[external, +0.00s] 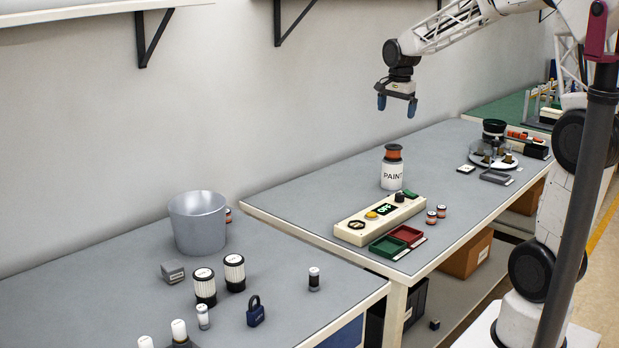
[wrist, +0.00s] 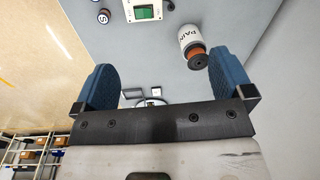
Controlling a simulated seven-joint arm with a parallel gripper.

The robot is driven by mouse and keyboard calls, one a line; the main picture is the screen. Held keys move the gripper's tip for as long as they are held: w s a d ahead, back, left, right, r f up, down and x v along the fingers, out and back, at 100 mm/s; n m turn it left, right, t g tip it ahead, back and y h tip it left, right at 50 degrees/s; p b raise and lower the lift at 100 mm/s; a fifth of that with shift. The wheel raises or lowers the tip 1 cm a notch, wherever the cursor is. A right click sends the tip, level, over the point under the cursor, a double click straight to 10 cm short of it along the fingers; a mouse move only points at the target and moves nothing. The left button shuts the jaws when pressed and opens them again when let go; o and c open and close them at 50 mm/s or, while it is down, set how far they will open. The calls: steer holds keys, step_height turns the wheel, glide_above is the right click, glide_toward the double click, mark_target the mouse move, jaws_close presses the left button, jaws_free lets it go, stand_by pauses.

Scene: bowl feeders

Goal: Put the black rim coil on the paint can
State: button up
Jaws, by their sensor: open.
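The white paint can (external: 392,176) stands upright on the grey table, its label facing the external camera. An orange-brown coil with a black rim (external: 393,152) sits on top of the can. In the wrist view the paint can (wrist: 189,36) and the black-rimmed coil (wrist: 199,60) show near the right finger. My gripper (external: 397,105) is open and empty, in the air above the can and coil and apart from them. Its two blue fingers point down in the external view.
A control box (external: 380,218) with a green display lies in front of the can, with green (external: 388,246) and red (external: 405,234) trays. Two small orange-banded cylinders (external: 436,214) stand to its right. A bowl feeder (external: 493,145) stands farther back. Table around the can is mostly clear.

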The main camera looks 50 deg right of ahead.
steer(key=s+a+f+n, duration=0.1)
steer(key=s+a+n, duration=0.4)
steer(key=s, duration=0.5)
steer(key=s+a+n+t, duration=0.1)
steer(key=s+a+n, duration=0.4)
steer(key=s, duration=0.6)
steer(key=s+a+f+n, duration=0.1)
steer(key=s+a+n, duration=0.5)
steer(key=s+a, duration=0.2)
steer(key=shift+s+a+f+t, duration=0.3)
steer(key=shift+s+a, duration=0.1)
steer(key=shift+s, duration=0.8)
